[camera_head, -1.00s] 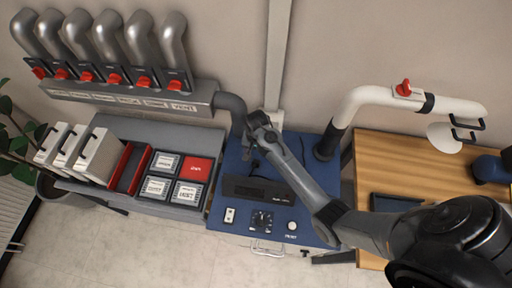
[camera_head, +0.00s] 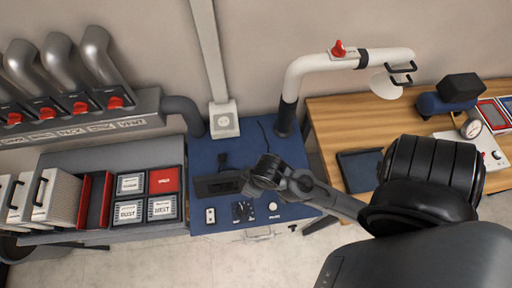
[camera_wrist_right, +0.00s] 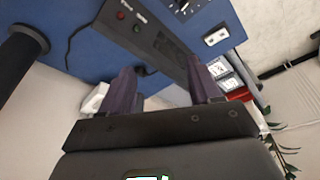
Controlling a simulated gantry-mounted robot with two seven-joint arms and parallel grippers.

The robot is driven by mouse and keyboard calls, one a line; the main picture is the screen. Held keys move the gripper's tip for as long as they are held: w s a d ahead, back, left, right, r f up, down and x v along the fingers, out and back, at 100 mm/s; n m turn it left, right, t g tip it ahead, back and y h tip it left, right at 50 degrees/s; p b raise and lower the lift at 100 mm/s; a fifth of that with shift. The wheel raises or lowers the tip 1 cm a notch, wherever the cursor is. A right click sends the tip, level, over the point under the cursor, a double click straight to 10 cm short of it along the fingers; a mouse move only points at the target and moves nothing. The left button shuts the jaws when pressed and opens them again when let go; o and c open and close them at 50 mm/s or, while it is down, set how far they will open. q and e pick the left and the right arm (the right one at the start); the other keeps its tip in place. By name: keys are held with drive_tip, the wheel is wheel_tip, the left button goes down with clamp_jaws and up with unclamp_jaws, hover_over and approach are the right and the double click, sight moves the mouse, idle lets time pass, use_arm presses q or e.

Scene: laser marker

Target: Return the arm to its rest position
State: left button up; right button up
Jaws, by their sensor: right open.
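My right arm comes in from the right in the head view, and its gripper (camera_head: 262,172) is above the blue cabinet (camera_head: 225,155), near the black display panel (camera_head: 217,186). In the right wrist view the two dark fingers of the right gripper (camera_wrist_right: 164,85) stand apart with nothing between them. Beyond them the wrist view shows the blue surface and the black panel (camera_wrist_right: 150,35). My left gripper is not in view.
A white pipe with a red valve (camera_head: 338,48) rises at the cabinet's right. A wooden table (camera_head: 335,115) with a dark tray (camera_head: 360,168) is further right. A rack of labelled boxes (camera_head: 130,210) stands left, below several grey ducts (camera_head: 62,65).

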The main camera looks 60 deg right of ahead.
drive_tip(key=shift+s+a+r+n, duration=0.3)
drive_tip(key=shift+s+a+r, duration=0.05)
drive_tip(key=shift+s+r, duration=0.2)
drive_tip(key=shift+s+a+r+n, duration=0.3)
drive_tip(key=shift+s+r, duration=0.2)
drive_tip(key=shift+s, duration=0.05)
